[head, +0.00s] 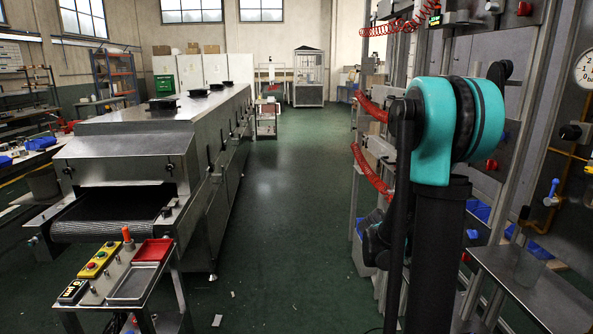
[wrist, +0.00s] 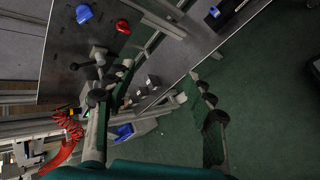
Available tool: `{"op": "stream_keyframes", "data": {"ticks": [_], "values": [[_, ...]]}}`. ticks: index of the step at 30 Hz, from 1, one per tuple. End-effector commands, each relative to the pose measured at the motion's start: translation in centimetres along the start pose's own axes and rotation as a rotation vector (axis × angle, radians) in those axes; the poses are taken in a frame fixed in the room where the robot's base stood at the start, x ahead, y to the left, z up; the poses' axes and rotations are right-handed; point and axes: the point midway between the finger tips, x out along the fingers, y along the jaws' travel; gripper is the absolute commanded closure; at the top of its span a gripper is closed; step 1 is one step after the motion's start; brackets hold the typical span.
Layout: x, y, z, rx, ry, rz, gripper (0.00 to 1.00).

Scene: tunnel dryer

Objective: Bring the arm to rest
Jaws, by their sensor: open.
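My arm (head: 447,130) stands at the right of the head view, with a large teal joint on top of a dark upright link. It is in front of the grey rack. My gripper (wrist: 150,78) shows in the wrist view, its two dark fingers spread wide apart at left and right. It is open, and I see nothing held between the fingers. Behind it are the floor and parts of the rack, tilted in this view. I cannot make out the gripper clearly in the head view, where the arm hides part of the rack.
The steel tunnel dryer (head: 150,135) runs along the left, with a dark belt at its mouth. A small stand with a red tray (head: 153,250) is in front. The rack (head: 355,200) with red coiled hoses is close to my arm. The green aisle floor (head: 285,210) is mostly clear.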

Motion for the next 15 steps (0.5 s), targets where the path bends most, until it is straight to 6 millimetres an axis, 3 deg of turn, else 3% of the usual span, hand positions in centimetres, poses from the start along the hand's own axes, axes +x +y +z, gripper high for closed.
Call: {"op": "stream_keyframes", "data": {"ticks": [15], "values": [[-11.6, -14.9, 3.1, 0.52, 0.288, -0.509, 0.46]]}}
